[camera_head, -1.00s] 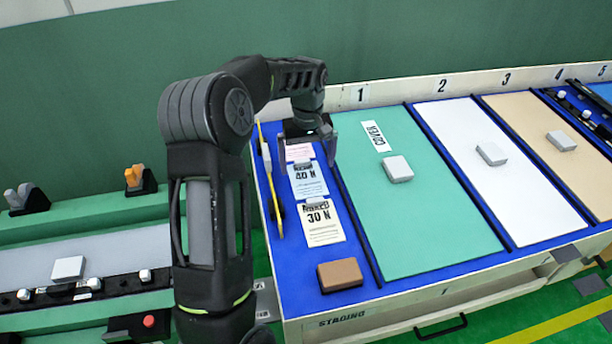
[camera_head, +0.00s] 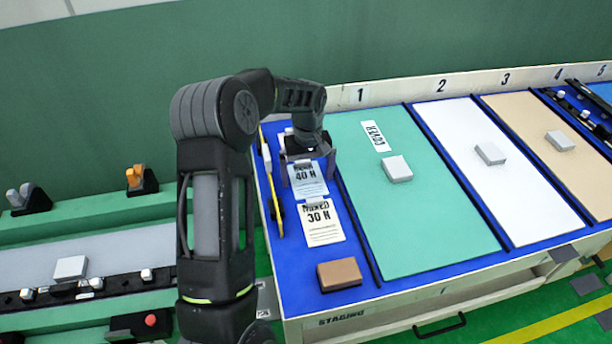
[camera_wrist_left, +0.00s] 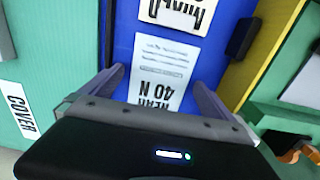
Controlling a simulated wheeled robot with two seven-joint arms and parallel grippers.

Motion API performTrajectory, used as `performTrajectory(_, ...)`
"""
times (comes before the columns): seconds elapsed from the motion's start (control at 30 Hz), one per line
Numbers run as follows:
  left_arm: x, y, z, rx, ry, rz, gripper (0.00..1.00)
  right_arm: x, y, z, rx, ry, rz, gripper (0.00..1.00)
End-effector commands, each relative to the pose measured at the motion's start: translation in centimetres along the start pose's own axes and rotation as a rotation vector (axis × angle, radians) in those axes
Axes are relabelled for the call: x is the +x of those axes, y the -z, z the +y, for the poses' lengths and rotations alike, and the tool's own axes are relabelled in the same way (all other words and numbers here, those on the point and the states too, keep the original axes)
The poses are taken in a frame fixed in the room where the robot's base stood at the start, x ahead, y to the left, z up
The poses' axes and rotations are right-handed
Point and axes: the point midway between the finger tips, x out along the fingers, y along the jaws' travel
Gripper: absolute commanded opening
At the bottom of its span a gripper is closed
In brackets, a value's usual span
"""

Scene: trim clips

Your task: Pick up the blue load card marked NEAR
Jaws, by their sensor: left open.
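The light blue load card (camera_head: 309,182) reads 40 N in the head view. In the wrist view the blue card (camera_wrist_left: 160,65) reads NEAR 40 N, upside down, and lies flat on the blue surface. My left gripper (camera_head: 308,170) is open above the card. In the wrist view the left gripper's fingers (camera_wrist_left: 158,82) stand on either side of the card, with nothing clamped. The hand hides the card's far part in the head view. My right gripper is not in view.
A cream card (camera_head: 320,224) marked 30 N lies just nearer. A brown block (camera_head: 339,274) sits at the front of the staging strip. A green panel (camera_head: 430,220) with a COVER label (camera_head: 375,136) lies to the right, beyond a dark divider (camera_head: 362,232). A yellow upright piece (camera_head: 268,165) stands left.

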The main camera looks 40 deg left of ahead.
Motion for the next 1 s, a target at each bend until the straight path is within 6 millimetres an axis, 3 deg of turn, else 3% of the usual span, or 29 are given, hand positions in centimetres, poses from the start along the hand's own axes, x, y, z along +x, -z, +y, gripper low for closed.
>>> performTrajectory(0.27,-0.04,0.01,0.00,0.000,0.000,0.000,0.98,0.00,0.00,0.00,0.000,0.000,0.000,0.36)
performTrajectory(0.9,-0.04,0.00,0.00,0.000,0.000,0.000,0.46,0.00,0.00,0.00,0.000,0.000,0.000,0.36)
performTrajectory(1.0,-0.04,0.01,0.00,0.000,0.000,0.000,0.43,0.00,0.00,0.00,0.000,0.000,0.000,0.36)
